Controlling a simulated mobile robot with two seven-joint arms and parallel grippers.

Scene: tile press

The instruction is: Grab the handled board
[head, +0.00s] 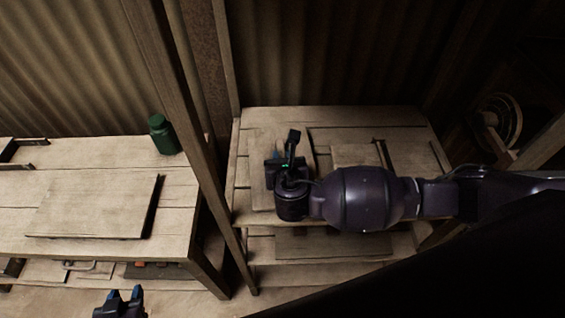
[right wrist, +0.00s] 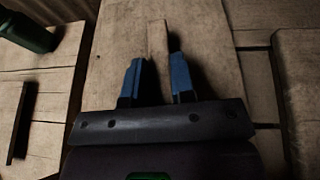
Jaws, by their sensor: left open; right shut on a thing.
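A pale wooden handled board lies under my right gripper on the right-hand bench; its flat face (right wrist: 205,45) fills the middle of the right wrist view, and part of it (head: 262,147) shows in the head view. Its narrow upright handle (right wrist: 157,42) stands between the blue fingertips. My right gripper (head: 288,160) is shut on this handle; its fingers also show in the right wrist view (right wrist: 159,78). Whether the board touches the bench is unclear, as my wrist hides part of it. My left gripper (head: 124,296) is open and empty at the bottom of the head view.
The right-hand bench (head: 405,118) also bears a second flat board (head: 355,153). A left table (head: 188,188) carries a large wooden slab (head: 92,205) and a green bottle (head: 163,135). A wooden post (head: 183,110) stands between them. Lower shelves hold more items.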

